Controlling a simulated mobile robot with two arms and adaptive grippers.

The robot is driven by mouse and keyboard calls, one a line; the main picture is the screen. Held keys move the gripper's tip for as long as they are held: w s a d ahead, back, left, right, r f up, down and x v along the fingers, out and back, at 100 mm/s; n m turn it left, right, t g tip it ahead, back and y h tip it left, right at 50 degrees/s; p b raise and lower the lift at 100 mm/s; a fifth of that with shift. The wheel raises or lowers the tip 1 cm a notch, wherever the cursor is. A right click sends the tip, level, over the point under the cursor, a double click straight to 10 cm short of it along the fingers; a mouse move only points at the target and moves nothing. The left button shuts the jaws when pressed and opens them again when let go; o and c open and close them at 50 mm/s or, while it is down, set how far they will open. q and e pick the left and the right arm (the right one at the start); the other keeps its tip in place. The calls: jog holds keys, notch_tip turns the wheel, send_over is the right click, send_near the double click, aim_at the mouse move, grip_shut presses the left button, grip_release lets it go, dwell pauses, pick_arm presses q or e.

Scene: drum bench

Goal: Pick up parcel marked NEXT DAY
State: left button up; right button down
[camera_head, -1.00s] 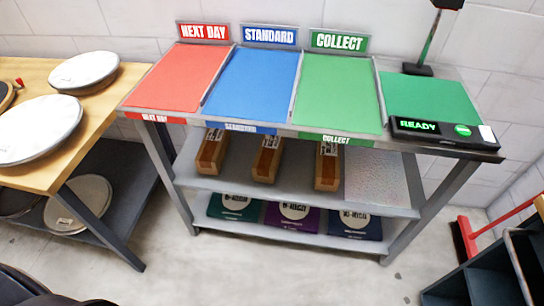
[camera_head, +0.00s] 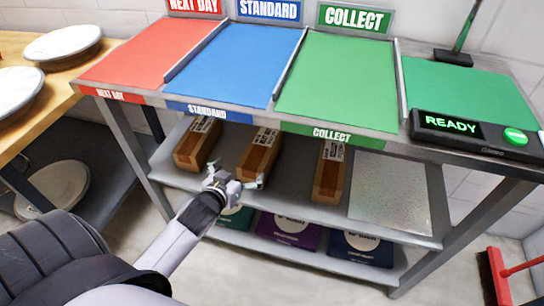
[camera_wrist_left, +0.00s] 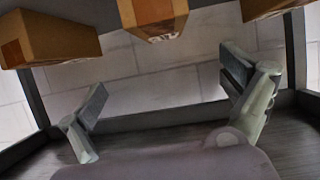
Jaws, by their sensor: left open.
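Three long brown parcels lie on the middle shelf of the bench: a left parcel (camera_head: 196,146), a middle parcel (camera_head: 258,155) and a right parcel (camera_head: 330,172). Each has a white label near its far end; the print is too small to tell which says NEXT DAY. My left gripper (camera_head: 238,183) is at the shelf's front edge, just in front of the middle parcel. In the left wrist view the open gripper (camera_wrist_left: 165,80) has nothing between its fingers, and parcels show along the top, one near the middle (camera_wrist_left: 150,15). My right gripper is not in view.
Above the parcels is the bench top with a red NEXT DAY mat (camera_head: 150,50), a blue STANDARD mat (camera_head: 235,65) and a green COLLECT mat (camera_head: 340,80). A device reading READY (camera_head: 470,130) sits at right. Flat packages (camera_head: 290,230) fill the lower shelf. A wooden table (camera_head: 65,75) stands left.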

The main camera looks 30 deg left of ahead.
pick_arm(q)
jog(key=b, duration=0.2)
send_near(260, 148)
jog(key=x, duration=0.3)
jog(key=shift+w+d, duration=0.15)
jog(key=shift+b+x, duration=0.5)
jog(key=shift+x, duration=0.55)
jog(key=b+x, duration=0.1)
jog(key=x, duration=0.3)
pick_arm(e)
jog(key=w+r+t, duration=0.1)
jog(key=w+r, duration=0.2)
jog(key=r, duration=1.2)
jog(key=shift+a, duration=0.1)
pick_arm(q)
jog(key=c, duration=1.7)
jog(key=shift+r, duration=0.1)
